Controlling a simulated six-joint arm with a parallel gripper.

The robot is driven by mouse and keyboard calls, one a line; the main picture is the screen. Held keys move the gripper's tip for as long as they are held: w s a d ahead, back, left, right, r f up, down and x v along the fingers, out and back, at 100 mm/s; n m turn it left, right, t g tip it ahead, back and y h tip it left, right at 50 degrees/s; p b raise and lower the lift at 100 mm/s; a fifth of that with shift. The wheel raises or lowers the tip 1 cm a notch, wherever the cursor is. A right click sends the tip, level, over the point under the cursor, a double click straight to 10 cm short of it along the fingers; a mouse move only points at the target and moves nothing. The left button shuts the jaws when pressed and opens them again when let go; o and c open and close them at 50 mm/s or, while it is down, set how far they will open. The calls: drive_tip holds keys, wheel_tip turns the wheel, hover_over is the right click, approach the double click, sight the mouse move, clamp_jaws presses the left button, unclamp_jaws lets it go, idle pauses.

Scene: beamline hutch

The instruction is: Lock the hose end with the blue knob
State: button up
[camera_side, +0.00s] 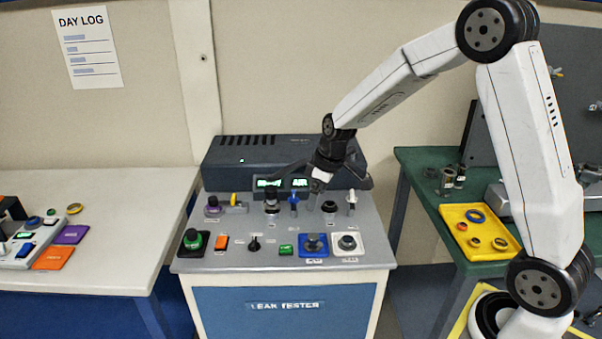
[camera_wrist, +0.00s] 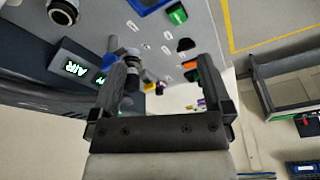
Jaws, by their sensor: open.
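The grey panel of the leak tester (camera_side: 240,262) carries the controls. A small upright blue-topped knob (camera_side: 294,200) stands in its back row; it also shows in the wrist view (camera_wrist: 132,26). Left of it stands a dark fitting (camera_side: 271,203), perhaps the hose end, seen beside the left finger in the wrist view (camera_wrist: 131,76). My gripper (camera_side: 316,186) is above the back row, fingers apart. In the wrist view my gripper (camera_wrist: 158,82) shows no held object. Contact with the panel is unclear.
A dark unit with a green display (camera_side: 283,183) stands behind the panel. Nearby are a purple knob (camera_side: 213,206), a green knob (camera_side: 193,240), an orange button (camera_side: 222,243) and a white-topped post (camera_side: 351,201). A yellow tray (camera_side: 480,247) lies on the right table.

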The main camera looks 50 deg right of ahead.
sight(294, 194)
drive_tip(key=w+d+f+n+t+y, duration=0.1)
drive_tip(key=w+d+n, duration=0.3)
drive_tip(key=w+d, duration=0.5)
drive_tip(key=shift+w+f+n+y, duration=0.4)
drive_tip(key=shift+w+f+y, duration=0.1)
drive_tip(key=shift+w, duration=0.8)
drive_tip(key=shift+x, duration=3.85)
drive_tip(key=c, duration=1.2)
drive_tip(key=shift+c, duration=0.2)
